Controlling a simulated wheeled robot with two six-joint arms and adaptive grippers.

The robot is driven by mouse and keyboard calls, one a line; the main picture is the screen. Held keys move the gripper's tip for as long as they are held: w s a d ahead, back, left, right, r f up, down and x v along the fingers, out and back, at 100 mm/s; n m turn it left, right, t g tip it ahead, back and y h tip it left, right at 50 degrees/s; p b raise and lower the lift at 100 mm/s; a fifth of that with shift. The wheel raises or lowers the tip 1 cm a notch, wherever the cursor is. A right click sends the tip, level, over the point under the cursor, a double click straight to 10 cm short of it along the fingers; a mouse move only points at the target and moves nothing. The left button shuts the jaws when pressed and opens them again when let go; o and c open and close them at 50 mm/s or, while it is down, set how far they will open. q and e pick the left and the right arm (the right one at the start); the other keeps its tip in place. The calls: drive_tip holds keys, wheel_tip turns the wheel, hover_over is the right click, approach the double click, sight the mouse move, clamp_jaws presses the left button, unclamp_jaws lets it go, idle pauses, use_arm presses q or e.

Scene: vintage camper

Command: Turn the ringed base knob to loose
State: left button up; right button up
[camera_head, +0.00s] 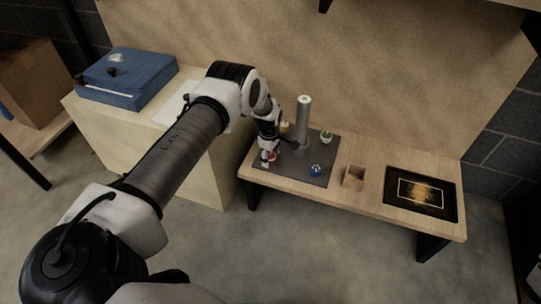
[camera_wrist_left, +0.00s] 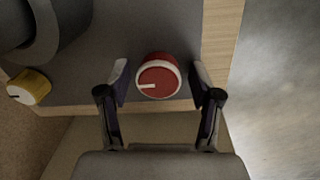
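A red knob (camera_wrist_left: 160,75) with a white ring around it and a white pointer line sits near the edge of a dark grey panel (camera_wrist_left: 85,88). Its pointer line points to the left in the left wrist view. In the head view the red knob (camera_head: 272,156) is partly hidden by my left gripper (camera_head: 266,157). My left gripper (camera_wrist_left: 162,80) is open, with one finger on each side of the red knob and a visible gap at both sides. My right gripper is in neither view.
The panel also carries a grey upright post (camera_head: 303,118), a yellow knob (camera_wrist_left: 29,87), a green-and-white knob (camera_head: 327,137) and a blue knob (camera_head: 316,170). A small wooden box (camera_head: 353,178) and a black-framed panel (camera_head: 398,205) stand to the right. A blue case (camera_head: 125,75) is left.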

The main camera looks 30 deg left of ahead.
sight(270, 157)
use_arm(q)
drive_tip(key=shift+r, duration=0.1)
wheel_tip(270, 157, up, 12)
drive_tip(key=shift+s, duration=0.3)
idle(0.5)
